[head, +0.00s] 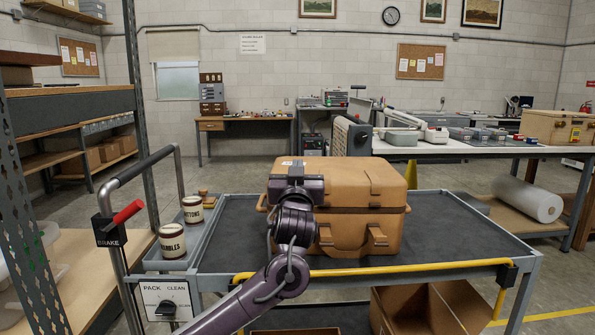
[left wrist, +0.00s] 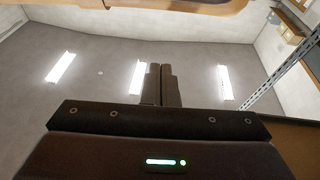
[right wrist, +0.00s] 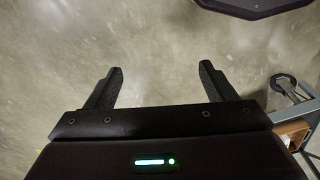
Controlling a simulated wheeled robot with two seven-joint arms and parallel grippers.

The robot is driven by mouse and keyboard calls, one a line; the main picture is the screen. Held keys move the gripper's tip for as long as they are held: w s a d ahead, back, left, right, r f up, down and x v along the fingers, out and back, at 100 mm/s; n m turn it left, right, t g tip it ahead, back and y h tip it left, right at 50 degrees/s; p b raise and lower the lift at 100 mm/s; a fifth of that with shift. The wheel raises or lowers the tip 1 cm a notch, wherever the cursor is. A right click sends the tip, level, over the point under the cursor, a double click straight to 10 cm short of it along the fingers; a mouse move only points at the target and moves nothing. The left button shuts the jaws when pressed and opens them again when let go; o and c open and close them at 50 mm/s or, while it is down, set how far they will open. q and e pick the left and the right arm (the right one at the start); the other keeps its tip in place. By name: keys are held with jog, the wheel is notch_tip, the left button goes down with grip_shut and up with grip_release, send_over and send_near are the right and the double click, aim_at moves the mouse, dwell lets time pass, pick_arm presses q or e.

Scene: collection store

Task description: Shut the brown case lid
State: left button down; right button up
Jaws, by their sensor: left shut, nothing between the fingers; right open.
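The brown case (head: 345,233) stands on the cart's dark top in the head view. Its lid (head: 340,175) lies down over the body, with a dark seam between them; whether it is fully seated I cannot tell. Latches show on the front. My left gripper (head: 293,168) is at the lid's left front, hiding part of the case; contact is unclear. In the left wrist view its fingers (left wrist: 161,70) are together and empty, and a tan edge, probably the case (left wrist: 150,5), crosses the top. My right gripper (right wrist: 162,72) is open and empty above the floor.
The cart has a yellow front rail (head: 400,268). Two labelled tins (head: 172,241) stand in its left side tray. An open cardboard box (head: 435,308) is below. The cart top right of the case (head: 455,225) is clear. Shelving stands at the left.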

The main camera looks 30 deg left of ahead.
pick_arm(q)
notch_tip(320, 180, down, 8)
jog(key=s+d+t+b, duration=0.1)
jog(key=b, duration=0.6)
jog(key=shift+s+y, duration=0.3)
pick_arm(e)
jog(key=w+a+r+n+t+y, duration=0.1)
jog(key=w+a+t+y, duration=0.1)
jog(key=a+t, duration=0.2)
jog(key=shift+w+a+r+n+y, duration=0.2)
jog(key=shift+w+a+n+y, duration=0.15)
jog(key=shift+a, duration=1.55)
